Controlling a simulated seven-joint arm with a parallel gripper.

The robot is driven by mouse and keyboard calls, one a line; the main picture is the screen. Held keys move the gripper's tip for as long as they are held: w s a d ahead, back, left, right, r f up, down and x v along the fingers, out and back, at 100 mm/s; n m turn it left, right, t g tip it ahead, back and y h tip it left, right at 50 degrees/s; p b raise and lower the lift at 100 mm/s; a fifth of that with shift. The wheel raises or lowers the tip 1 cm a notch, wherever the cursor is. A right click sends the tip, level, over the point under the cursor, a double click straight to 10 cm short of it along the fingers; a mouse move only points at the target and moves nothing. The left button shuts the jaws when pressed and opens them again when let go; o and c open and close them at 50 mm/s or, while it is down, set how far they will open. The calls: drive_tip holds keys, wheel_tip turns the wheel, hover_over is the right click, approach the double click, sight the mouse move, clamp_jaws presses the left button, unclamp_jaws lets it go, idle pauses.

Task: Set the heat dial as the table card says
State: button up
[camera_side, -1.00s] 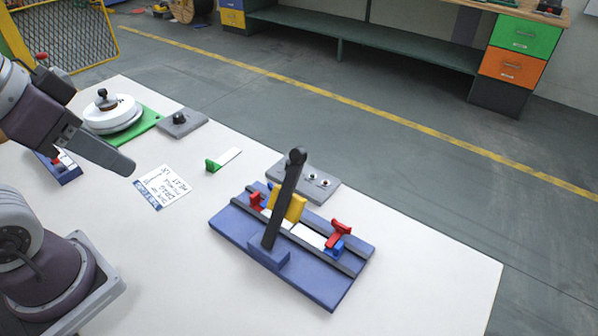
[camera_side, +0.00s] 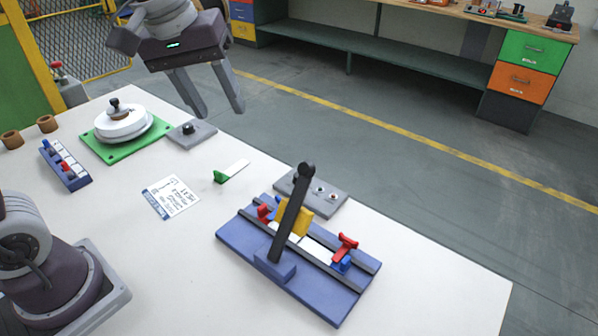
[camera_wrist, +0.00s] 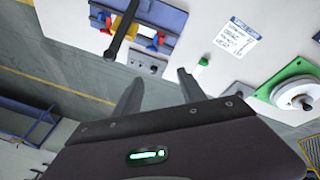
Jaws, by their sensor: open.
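A black knob (camera_side: 188,128) on a small grey plate (camera_side: 203,136), seemingly the heat dial, sits at the table's far edge in the side view. Its setting is too small to read. The table card (camera_side: 171,198) lies flat nearer the camera, with a blue band and dark writing. It also shows in the wrist view (camera_wrist: 236,38), but I cannot read its words. My gripper (camera_side: 220,112) is open and empty, raised above the far table edge near the knob, not touching it. Its spread fingers also show in the wrist view (camera_wrist: 158,78).
A white round turntable on a green plate (camera_side: 92,148) stands left of the dial. A green-ended white strip (camera_side: 232,171) lies to its right. A blue fixture with a tall black lever (camera_side: 290,215) and a grey panel (camera_side: 335,203) stand further right. A blue block row (camera_side: 66,166) is at left.

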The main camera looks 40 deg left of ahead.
drive_tip(key=w+f+n+g, duration=0.1)
drive_tip(key=w+f+n, duration=0.2)
drive_tip(key=w+f, duration=0.3)
drive_tip(key=w+f+n+g, duration=0.1)
drive_tip(key=w+f+n, duration=0.2)
drive_tip(key=w+f, duration=0.4)
drive_tip(key=w+f+n+g, duration=0.1)
drive_tip(key=w+f+n, duration=0.2)
drive_tip(key=w+f, duration=0.3)
drive_tip(key=shift+w+d+f, duration=0.1)
drive_tip(key=shift+w+f, duration=0.05)
drive_tip(key=shift+f, duration=0.25)
drive_tip(key=shift+w+d+f, duration=0.1)
drive_tip(key=shift+w+f, duration=0.05)
drive_tip(key=shift+f, duration=0.25)
wheel_tip(320, 180, down, 6)
drive_tip(key=shift+w+r, duration=0.1)
drive_tip(key=shift+f, duration=0.65)
clamp_jaws()
